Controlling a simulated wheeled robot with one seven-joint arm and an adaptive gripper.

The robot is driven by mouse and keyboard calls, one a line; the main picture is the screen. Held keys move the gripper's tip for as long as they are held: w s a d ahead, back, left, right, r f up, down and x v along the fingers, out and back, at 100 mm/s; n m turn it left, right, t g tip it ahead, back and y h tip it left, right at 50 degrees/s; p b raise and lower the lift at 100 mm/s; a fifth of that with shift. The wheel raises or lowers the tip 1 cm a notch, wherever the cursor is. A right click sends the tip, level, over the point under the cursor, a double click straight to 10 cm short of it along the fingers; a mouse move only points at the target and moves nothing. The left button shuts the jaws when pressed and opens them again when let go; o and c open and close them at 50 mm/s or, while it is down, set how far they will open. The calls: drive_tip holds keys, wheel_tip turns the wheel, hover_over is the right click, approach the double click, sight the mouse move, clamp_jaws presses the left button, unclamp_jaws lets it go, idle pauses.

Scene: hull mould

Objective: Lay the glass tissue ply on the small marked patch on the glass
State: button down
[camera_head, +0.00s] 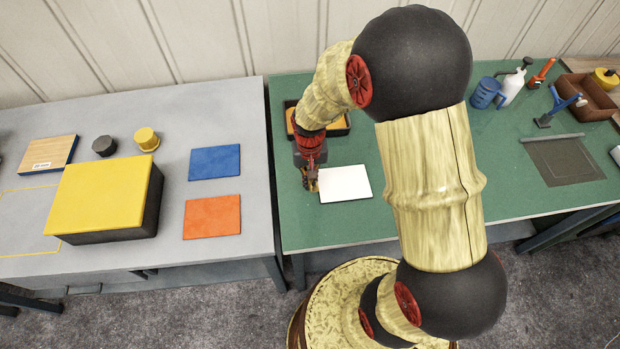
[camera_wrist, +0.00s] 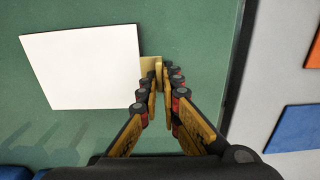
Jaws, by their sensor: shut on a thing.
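The glass tissue ply (camera_head: 344,184) is a white, roughly square sheet at the left part of the green table. In the wrist view the ply (camera_wrist: 82,68) is flat, with a small tan tab (camera_wrist: 150,62) at its edge. My gripper (camera_head: 312,187) is shut on that tab; in the wrist view its fingertips (camera_wrist: 159,75) pinch it from both sides. I cannot tell whether the sheet touches the table or hangs just above it. A dark grey glass panel (camera_head: 560,165) with thin outline marks lies on the right of the green table.
A dark tray (camera_head: 345,127) stands behind my gripper. A jug (camera_head: 487,92), a spray bottle (camera_head: 514,84) and a brown bin (camera_head: 588,95) stand at the back right. The grey table (camera_head: 215,105) holds a yellow-topped box (camera_head: 105,195), blue (camera_head: 215,162) and orange (camera_head: 212,216) sheets. My arm hides the middle of the green table.

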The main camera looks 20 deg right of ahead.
drive_tip(key=shift+f, duration=0.35)
idle(0.3)
drive_tip(key=c, duration=1.9)
unclamp_jaws()
drive_tip(key=shift+o, duration=0.7)
drive_tip(key=o, duration=0.4)
drive_tip(key=shift+r, duration=0.1)
drive_tip(key=shift+r+p, duration=2.5)
drive_tip(key=shift+r, duration=0.95)
